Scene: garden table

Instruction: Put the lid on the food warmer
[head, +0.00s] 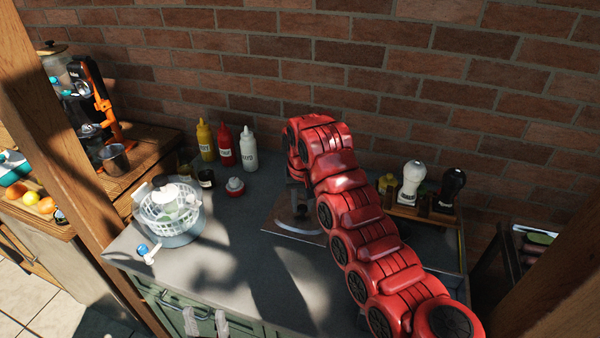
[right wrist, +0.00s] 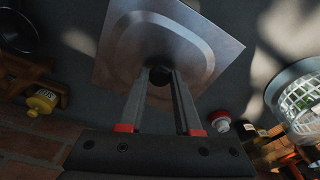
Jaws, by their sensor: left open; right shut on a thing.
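The lid is a square metal plate with a raised middle and a dark knob. In the right wrist view the lid (right wrist: 208,32) is between my right gripper's fingers (right wrist: 160,80), which are shut on its knob. In the head view the lid (head: 283,226) is over the middle of the counter, and my right gripper (head: 298,212) is above it, partly hidden by my red arm. I cannot tell how high the lid is. My left gripper (head: 206,318) is open and empty at the counter's front edge. I cannot make out the food warmer; my arm covers that part of the counter.
A salad spinner (head: 170,212) stands on the left of the grey counter (head: 225,260). Yellow, red (head: 225,145) and white bottles, a dark jar and a red-white item stand behind. A rack with a white (head: 411,182) and a black shaker is right of my arm.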

